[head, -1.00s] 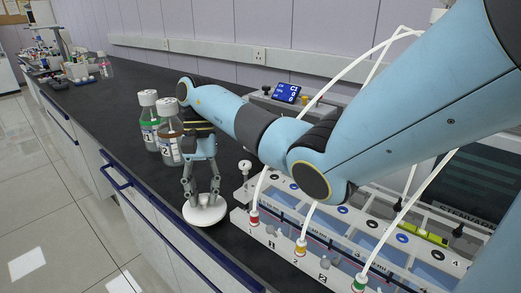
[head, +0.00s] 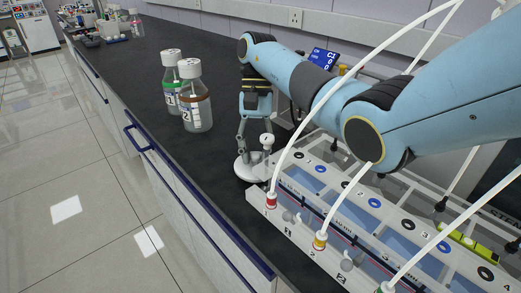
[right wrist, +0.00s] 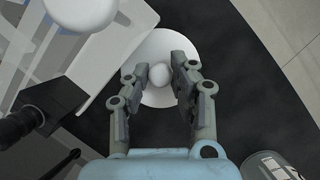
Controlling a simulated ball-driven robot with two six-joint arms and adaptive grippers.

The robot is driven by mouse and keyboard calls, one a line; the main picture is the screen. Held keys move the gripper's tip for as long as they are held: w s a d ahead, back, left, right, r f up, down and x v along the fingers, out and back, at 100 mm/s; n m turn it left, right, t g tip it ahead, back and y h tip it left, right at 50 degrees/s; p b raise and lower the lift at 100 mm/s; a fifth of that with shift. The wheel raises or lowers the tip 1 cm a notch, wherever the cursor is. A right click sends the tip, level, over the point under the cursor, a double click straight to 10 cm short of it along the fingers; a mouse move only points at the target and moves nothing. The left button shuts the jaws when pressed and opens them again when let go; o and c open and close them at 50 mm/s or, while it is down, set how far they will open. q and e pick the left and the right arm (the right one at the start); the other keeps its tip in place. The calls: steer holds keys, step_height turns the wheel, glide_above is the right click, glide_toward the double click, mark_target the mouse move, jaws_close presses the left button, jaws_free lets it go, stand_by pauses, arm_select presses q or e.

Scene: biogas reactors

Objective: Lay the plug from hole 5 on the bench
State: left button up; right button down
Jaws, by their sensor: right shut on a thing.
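The white plug (head: 244,173), a round disc with a ball knob, is under my right gripper (head: 246,154) at the near left end of the bath rack. In the right wrist view my right gripper (right wrist: 161,72) is shut on the plug's knob (right wrist: 160,77), with the disc (right wrist: 160,43) spread out below the fingers. The disc lies level, low over the black bench (head: 155,42). I cannot tell whether it touches the bench. Hole 5 cannot be made out. My left gripper is not in view.
A green-labelled bottle (head: 172,82) and a brown-banded bottle (head: 196,108) stand left of the gripper. A white ball-topped pin (head: 267,141) rises close beside the plug. White tubes arch over the rack (head: 262,213).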

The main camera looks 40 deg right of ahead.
steer(key=shift+s+d, duration=0.1)
steer(key=shift+d, duration=0.05)
steer(key=shift+d+f, duration=0.2)
steer(key=shift+f, duration=0.05)
steer(key=c, duration=1.4)
jaws_free()
steer(key=shift+a, duration=0.1)
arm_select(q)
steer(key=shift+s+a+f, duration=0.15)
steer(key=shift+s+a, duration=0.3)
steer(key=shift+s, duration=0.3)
arm_select(e)
steer(key=shift+r, duration=0.1)
steer(key=shift+r, duration=0.25)
arm_select(q)
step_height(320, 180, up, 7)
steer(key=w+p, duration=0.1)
steer(key=p, duration=0.5)
steer(key=shift+p, duration=0.4)
arm_select(e)
steer(key=v, duration=1.1)
steer(key=shift+w+r, duration=0.2)
steer(key=shift+r, duration=0.1)
